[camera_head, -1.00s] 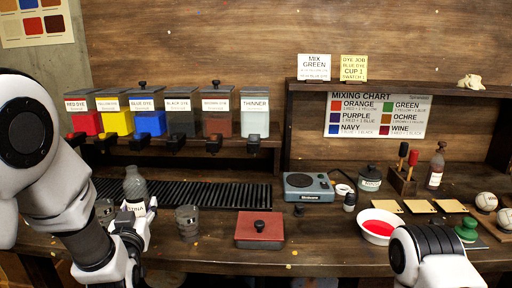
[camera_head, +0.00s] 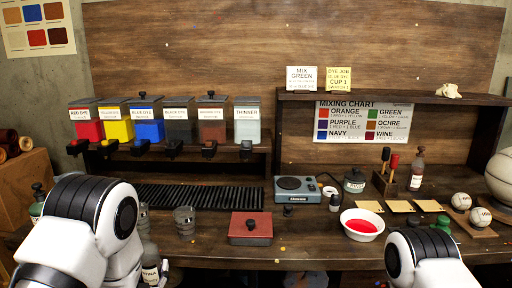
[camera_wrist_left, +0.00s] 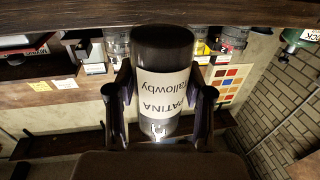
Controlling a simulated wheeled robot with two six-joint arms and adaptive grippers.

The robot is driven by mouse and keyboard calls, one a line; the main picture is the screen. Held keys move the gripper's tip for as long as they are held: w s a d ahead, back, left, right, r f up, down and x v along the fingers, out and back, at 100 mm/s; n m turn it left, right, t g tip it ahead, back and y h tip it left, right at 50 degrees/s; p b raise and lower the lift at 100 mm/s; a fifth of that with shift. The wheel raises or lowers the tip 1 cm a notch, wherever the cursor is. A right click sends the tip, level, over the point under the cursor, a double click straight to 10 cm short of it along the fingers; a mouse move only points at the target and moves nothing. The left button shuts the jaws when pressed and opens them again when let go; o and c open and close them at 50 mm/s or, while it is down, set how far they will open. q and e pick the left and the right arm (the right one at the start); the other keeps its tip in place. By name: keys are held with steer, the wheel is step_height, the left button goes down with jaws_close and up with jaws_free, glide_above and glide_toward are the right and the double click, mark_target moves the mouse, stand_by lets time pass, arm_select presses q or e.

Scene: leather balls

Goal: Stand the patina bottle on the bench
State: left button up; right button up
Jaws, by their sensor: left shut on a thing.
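The patina bottle (camera_head: 150,272) is a dark grey bottle with a pale label, partly behind my left arm at the bench's front edge in the head view. In the left wrist view the bottle (camera_wrist_left: 163,118) fills the middle, its label upside down in that picture. My left gripper (camera_wrist_left: 163,98) is shut on it, one finger on each side; in the head view the arm mostly hides this gripper. The bench (camera_head: 330,255) is dark wood. I cannot tell whether the bottle touches it. My right arm shows at lower right, but its gripper is out of view.
Grey cups (camera_head: 184,222) and a red lidded box (camera_head: 250,229) stand near the bottle. A black slatted rack (camera_head: 205,197) lies behind them. A green bottle (camera_head: 37,205) is at far left. A white bowl of red dye (camera_head: 361,225) is at right. Bare wood lies along the front.

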arm_select(q)
steer(key=s+d+f+m+h+p, duration=0.1)
steer(key=s+d+f+h+p, duration=0.15)
steer(key=d+f, duration=0.35)
steer(key=shift+m, duration=0.4)
steer(key=s+r, duration=0.1)
steer(key=r, duration=0.1)
steer(key=s+r, duration=0.1)
steer(key=r, duration=0.1)
steer(key=shift+s, duration=0.4)
